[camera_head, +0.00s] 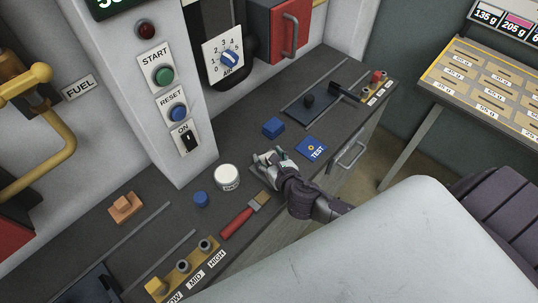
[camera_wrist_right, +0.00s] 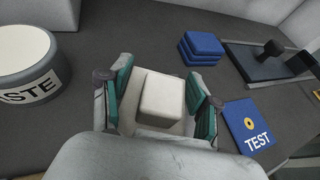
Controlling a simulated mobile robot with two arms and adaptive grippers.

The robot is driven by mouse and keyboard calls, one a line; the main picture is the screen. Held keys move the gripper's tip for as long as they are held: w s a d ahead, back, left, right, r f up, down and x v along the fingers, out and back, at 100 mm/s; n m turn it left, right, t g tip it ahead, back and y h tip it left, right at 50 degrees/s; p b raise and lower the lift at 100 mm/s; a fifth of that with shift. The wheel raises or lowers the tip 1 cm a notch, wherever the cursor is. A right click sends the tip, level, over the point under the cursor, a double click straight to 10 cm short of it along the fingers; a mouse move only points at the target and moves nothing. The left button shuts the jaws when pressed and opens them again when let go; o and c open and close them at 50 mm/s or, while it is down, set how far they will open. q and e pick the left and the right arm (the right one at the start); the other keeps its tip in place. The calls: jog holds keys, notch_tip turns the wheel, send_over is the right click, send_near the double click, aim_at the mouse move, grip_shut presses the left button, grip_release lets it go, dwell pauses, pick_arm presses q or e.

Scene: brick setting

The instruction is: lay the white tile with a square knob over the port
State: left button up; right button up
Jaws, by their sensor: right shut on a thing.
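My right gripper (camera_head: 268,160) is shut on the white tile with a square knob. In the right wrist view the square knob of the white tile (camera_wrist_right: 162,96) sits between the two green-padded fingers (camera_wrist_right: 160,100), with the tile's flat base below it. The tile is mostly hidden by the hand in the head view. A blue plate marked TEST (camera_head: 311,148) with a small yellow ring, which looks like the port, lies on the counter to the right of the gripper. It also shows in the right wrist view (camera_wrist_right: 248,124), apart from the tile. My left gripper is not in view.
A blue block stack (camera_head: 273,127) lies behind the gripper, and a dark slide plate with a black knob (camera_head: 308,102) farther right. An orange knobbed tile (camera_head: 124,207) lies far left.

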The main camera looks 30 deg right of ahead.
jog(key=shift+f, duration=0.15)
jog(key=o, duration=1.2)
jog(key=shift+r, duration=0.55)
jog(key=b+v, duration=0.1)
jog(key=v, duration=1.1)
